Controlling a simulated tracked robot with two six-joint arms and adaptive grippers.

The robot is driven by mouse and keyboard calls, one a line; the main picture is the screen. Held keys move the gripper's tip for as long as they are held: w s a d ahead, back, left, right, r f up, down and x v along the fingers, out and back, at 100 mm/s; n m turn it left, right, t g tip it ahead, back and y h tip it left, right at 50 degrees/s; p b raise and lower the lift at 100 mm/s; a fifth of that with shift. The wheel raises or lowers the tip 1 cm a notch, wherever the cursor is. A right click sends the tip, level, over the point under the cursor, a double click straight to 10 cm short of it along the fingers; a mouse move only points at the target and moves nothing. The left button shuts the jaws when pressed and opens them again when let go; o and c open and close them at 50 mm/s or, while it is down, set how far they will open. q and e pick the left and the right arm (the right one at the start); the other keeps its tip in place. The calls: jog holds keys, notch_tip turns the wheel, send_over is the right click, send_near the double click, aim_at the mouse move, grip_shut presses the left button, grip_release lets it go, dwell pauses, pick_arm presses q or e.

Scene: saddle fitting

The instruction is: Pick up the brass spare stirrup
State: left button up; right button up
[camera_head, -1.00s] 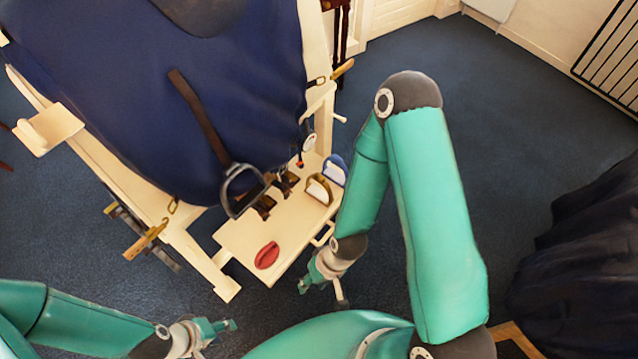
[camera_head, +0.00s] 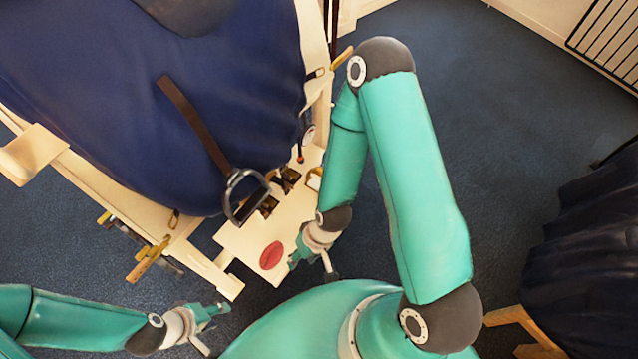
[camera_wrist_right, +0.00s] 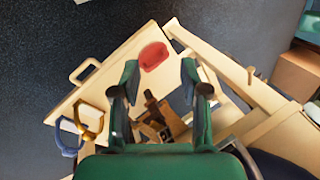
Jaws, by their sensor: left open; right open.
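The brass stirrup (camera_wrist_right: 91,121) stands on the cream shelf (camera_wrist_right: 118,71) near its edge, beside a blue stirrup (camera_wrist_right: 67,138), at the left of the right wrist view. In the head view only a sliver of the brass stirrup (camera_head: 314,179) shows beside my right arm, which hides the rest. My right gripper (camera_wrist_right: 160,76) is open and empty above the shelf, with the brass stirrup to the left of its fingers in the wrist view. In the head view the right gripper (camera_head: 294,262) is close to the red object. My left gripper (camera_head: 222,310) is open and empty, away from the shelf.
A red oval object (camera_head: 271,255) lies on the shelf. Dark brown pieces (camera_wrist_right: 158,117) lie near the shelf's middle. A steel stirrup (camera_head: 243,196) hangs on a brown strap against the blue-covered stand (camera_head: 120,120). Open floor (camera_head: 490,130) lies to the right.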

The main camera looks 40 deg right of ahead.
jog(key=shift+o, duration=0.2)
jog(key=shift+w+d+f, duration=0.15)
jog(key=shift+w+f, duration=0.15)
jog(key=n+t+b, duration=0.6)
jog(key=t+b, duration=0.6)
jog(key=b, duration=1.2)
send_near(320, 170)
jog(key=shift+y, duration=0.4)
jog(key=x, duration=0.3)
jog(key=b+x, duration=0.1)
jog(key=shift+w+d+f, duration=0.25)
jog(key=shift+w+f, duration=0.1)
jog(key=shift+f, duration=0.1)
jog(key=shift+b+x, duration=0.8)
jog(key=shift+x, duration=1.85)
jog(key=shift+a, duration=0.1)
jog(key=shift+s, duration=0.1)
